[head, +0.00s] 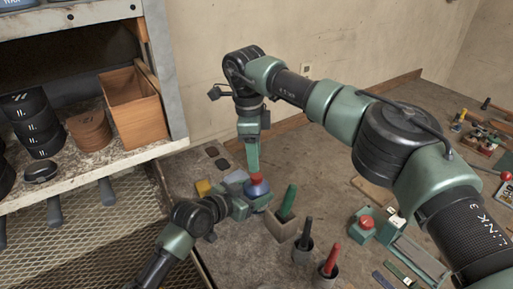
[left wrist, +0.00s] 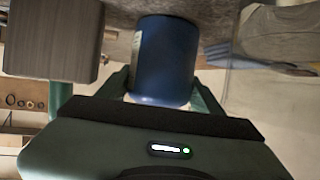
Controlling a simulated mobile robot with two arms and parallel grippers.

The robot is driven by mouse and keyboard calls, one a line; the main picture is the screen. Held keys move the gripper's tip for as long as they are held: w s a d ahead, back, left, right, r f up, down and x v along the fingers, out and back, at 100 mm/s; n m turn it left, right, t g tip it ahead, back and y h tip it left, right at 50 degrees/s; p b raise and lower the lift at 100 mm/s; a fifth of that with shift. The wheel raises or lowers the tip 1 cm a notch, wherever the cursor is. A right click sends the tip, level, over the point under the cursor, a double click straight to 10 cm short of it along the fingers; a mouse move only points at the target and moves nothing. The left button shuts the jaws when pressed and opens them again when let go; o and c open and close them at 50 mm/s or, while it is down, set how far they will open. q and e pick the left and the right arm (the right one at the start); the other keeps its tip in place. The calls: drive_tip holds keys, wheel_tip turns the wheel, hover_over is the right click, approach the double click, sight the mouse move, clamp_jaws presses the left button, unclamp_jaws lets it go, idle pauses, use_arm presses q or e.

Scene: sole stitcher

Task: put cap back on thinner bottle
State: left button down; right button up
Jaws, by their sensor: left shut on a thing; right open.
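The blue thinner bottle (head: 258,189) stands upright on the workbench, and it fills the middle of the left wrist view (left wrist: 165,62). My left gripper (head: 248,202) is shut around the bottle's body from the left. The red cap (head: 256,178) is at the top of the bottle; I cannot tell whether it is seated or just above the neck. My right gripper (head: 254,171) is open and points down directly over the cap. Its fingers partly hide the cap, and contact cannot be made out.
A grey block holder (head: 281,228) with a green-handled tool is close right of the bottle. Cups with a black-handled tool (head: 303,247) and a red-handled tool (head: 327,272) are in front. A shelf (head: 90,170) borders the left side.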

sight(257, 175)
drive_tip(key=n, duration=0.4)
drive_tip(key=shift+w+d+r, duration=0.1)
drive_tip(key=shift+d+r, duration=0.05)
drive_tip(key=shift+r, duration=0.25)
drive_tip(key=n, duration=0.3)
drive_tip(key=shift+w+d+r+n+y, duration=0.1)
drive_tip(key=shift+w+r+n+y, duration=0.05)
drive_tip(key=shift+r+n+y, duration=0.25)
drive_tip(key=shift+f, duration=0.1)
drive_tip(key=shift+f, duration=3.95)
